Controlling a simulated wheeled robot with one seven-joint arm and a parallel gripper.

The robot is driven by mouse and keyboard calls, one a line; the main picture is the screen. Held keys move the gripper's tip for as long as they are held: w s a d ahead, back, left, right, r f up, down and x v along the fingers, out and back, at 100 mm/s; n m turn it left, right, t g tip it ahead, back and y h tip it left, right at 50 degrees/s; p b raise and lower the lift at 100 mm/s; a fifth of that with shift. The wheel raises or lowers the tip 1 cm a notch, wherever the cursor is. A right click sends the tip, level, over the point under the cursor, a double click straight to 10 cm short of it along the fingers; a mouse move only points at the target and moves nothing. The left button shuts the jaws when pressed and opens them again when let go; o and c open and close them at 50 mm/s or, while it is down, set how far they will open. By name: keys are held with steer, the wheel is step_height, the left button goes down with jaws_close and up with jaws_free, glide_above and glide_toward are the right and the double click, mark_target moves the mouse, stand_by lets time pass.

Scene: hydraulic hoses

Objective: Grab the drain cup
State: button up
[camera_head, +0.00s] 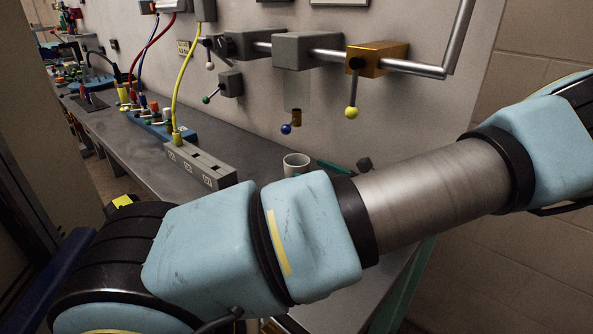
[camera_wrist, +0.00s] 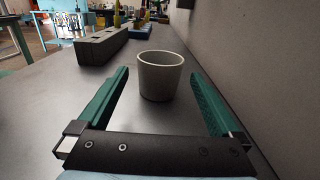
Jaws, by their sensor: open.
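The drain cup is a small whitish cup (camera_head: 296,164) standing upright on the grey bench, below the wall-mounted valve fittings. In the wrist view the cup (camera_wrist: 160,76) stands ahead, near the far ends of the two green fingers and between their lines. My gripper (camera_wrist: 160,90) is open and empty, low over the bench, with a finger on either side of the cup. I see no contact between fingers and cup. In the head view my arm hides part of the bench in front of the cup; a green finger (camera_head: 335,168) shows beside it.
A grey block with sockets (camera_head: 200,164) lies on the bench left of the cup, with a blue manifold (camera_head: 150,124) and coloured hoses beyond. Pipework with a yellow-knobbed lever (camera_head: 351,112) and a blue-knobbed one (camera_head: 286,129) hangs above. The wall (camera_wrist: 250,60) runs close along the right.

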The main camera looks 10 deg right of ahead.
mark_target(307, 166)
steer(key=p+x, duration=0.1)
steer(key=x, duration=0.1)
steer(key=p+x, duration=0.1)
steer(key=x, duration=0.1)
steer(key=shift+w+a+r, duration=0.15)
steer(key=shift+w+r, duration=0.05)
steer(key=shift+r, duration=0.05)
steer(key=shift+w+a+f, duration=0.1)
steer(key=shift+w+a, duration=0.05)
steer(key=shift+w, duration=0.1)
steer(key=c, duration=1.3)
